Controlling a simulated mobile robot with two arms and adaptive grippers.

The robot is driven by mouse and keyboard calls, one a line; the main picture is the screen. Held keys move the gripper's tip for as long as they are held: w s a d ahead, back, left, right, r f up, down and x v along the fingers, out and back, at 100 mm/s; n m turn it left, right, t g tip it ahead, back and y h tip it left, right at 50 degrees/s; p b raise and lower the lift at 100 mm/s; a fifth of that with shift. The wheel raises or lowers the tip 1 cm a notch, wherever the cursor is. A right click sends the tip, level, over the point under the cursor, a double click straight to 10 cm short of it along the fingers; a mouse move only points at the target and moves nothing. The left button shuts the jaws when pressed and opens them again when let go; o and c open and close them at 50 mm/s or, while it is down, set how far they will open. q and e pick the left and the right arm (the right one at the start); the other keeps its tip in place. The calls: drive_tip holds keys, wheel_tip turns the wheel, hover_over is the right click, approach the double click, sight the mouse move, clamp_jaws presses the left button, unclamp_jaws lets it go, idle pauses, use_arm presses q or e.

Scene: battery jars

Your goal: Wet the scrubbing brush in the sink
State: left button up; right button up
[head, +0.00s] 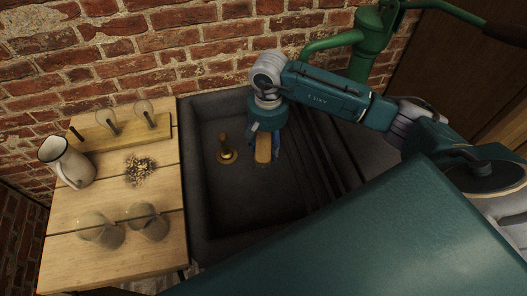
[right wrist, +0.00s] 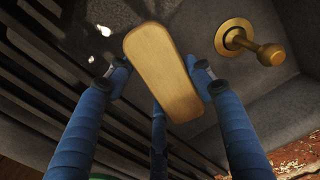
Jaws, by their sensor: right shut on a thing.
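The scrubbing brush (head: 263,148) shows as a tan wooden block with rounded ends, inside the dark sink (head: 222,203). My right gripper (head: 265,140) reaches down into the sink from above and is shut on the brush. In the right wrist view the brush (right wrist: 162,72) lies between my blue fingers, its plain wooden back toward the camera. Its bristles are hidden, and I cannot tell whether it touches the sink floor. No water is clearly visible. My left gripper is not in view.
A brass plug with a knob (head: 227,153) stands in the sink, left of the brush. A green hand pump (head: 372,35) stands behind the sink. A wooden table (head: 66,230) to the left holds glass jars (head: 147,222), a white pitcher (head: 67,161) and a small pile of bits (head: 140,169).

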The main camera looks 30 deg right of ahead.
sight(267, 144)
drive_tip(key=shift+r+p, duration=1.4)
drive_tip(key=shift+r, duration=2)
drive_tip(key=shift+r+p, duration=0.75)
drive_tip(key=shift+r, duration=1.25)
drive_tip(key=shift+s+f, duration=0.1)
